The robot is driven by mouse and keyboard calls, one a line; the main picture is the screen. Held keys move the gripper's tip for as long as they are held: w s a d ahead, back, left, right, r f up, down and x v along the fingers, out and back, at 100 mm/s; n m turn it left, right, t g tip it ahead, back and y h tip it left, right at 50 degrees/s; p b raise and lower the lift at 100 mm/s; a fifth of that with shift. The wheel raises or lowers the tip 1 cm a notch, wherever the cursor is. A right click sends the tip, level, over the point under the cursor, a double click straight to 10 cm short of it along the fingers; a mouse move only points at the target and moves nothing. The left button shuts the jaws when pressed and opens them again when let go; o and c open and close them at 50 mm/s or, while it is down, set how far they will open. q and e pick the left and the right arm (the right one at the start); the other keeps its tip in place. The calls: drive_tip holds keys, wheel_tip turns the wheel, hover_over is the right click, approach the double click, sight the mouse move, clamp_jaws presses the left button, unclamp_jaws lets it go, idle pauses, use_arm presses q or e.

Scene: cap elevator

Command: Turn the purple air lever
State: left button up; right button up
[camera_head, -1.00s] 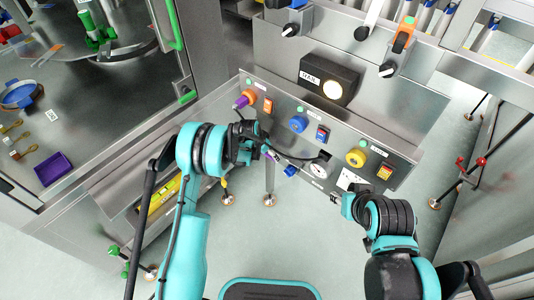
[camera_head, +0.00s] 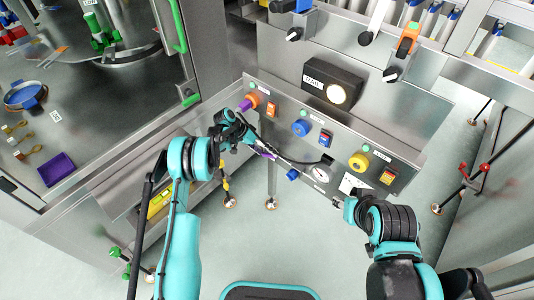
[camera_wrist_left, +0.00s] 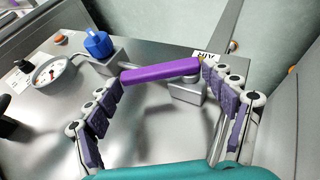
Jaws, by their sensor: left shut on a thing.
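The purple air lever (camera_wrist_left: 160,70) lies crosswise between the fingertips of my left gripper (camera_wrist_left: 166,82) in the left wrist view. The fingers stand well apart, one near each end of the lever, and are shut on it. Its mount is a grey block at the right end. In the head view the lever (camera_head: 264,153) shows as a small purple piece on the lower edge of the control panel, partly hidden by my left gripper (camera_head: 252,143). My right gripper (camera_head: 340,202) is near the lower right of the panel; its fingers are too small to read.
A blue valve handle (camera_wrist_left: 98,43) and a round gauge (camera_wrist_left: 52,72) sit left of the lever in the wrist view. The panel (camera_head: 285,137) carries orange, blue and yellow knobs. A purple tray (camera_head: 57,170) lies in the cabinet at left.

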use_arm(q)
drive_tip(key=shift+a, duration=0.1)
idle(0.5)
drive_tip(key=o, duration=1.6)
drive_tip(key=shift+w, duration=0.1)
drive_tip(key=v, duration=1.2)
drive_tip(key=shift+a, duration=0.15)
drive_tip(key=shift+w+f, duration=0.1)
drive_tip(key=shift+c, duration=0.3)
